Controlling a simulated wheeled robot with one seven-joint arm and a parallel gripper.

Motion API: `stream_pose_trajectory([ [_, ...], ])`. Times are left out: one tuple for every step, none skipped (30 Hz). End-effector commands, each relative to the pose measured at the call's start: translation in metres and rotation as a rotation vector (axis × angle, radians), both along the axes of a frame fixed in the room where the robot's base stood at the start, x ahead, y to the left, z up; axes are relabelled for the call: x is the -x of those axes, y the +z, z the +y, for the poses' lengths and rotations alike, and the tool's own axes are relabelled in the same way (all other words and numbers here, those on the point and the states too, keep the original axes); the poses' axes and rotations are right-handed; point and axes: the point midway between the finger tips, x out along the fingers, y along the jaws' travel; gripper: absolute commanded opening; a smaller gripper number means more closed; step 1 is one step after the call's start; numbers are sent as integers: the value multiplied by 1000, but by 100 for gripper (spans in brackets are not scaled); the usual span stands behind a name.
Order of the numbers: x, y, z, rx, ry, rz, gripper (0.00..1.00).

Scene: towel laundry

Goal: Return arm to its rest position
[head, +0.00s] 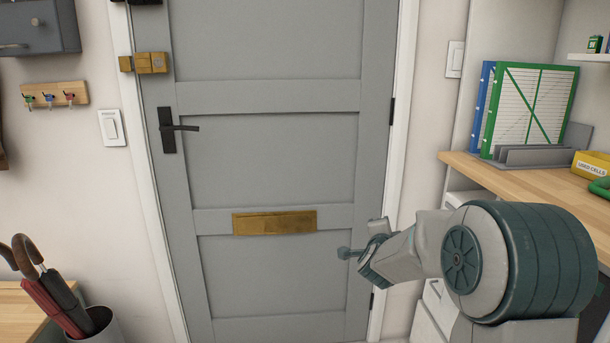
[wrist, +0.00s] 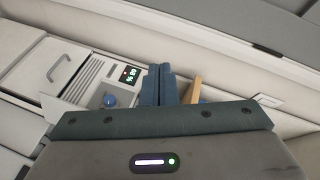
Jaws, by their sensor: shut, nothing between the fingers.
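My arm reaches out at the lower right of the head view, in front of the grey door (head: 275,150) and beside the wooden desk. My gripper (head: 345,253) is at its far end, in front of the door's lower right part and right of the brass letter plate (head: 275,222). In the wrist view my gripper (wrist: 158,72) shows as two dark fingers pressed side by side. It is shut and holds nothing.
A wooden desk (head: 460,160) with binders (head: 530,105) and a yellow box (head: 592,165) stands at right. An umbrella stand (head: 100,328) is at lower left. The wrist view shows a pale unit with a lit display (wrist: 130,75) and a blue knob (wrist: 109,100).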

Motion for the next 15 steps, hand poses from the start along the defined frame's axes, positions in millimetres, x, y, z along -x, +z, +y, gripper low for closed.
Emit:
stream_pose_trajectory([
  [10,33,13,38,60,44,0],
  [15,41,19,61,93,77,0],
  [24,52,27,93,139,118,0],
  [30,59,33,116,175,151,0],
  [38,67,39,141,208,180,0],
  [48,76,45,174,253,222,0],
  [56,84,50,197,285,253,0],
  [64,90,55,223,319,285,0],
  [76,99,61,255,362,327,0],
  [86,106,64,280,394,358,0],
  [95,112,68,305,426,389,0],
  [108,120,72,339,469,431,0],
  [119,126,75,361,500,463,0],
  [129,132,78,384,531,494,0],
  [144,139,81,415,571,537,0],
])
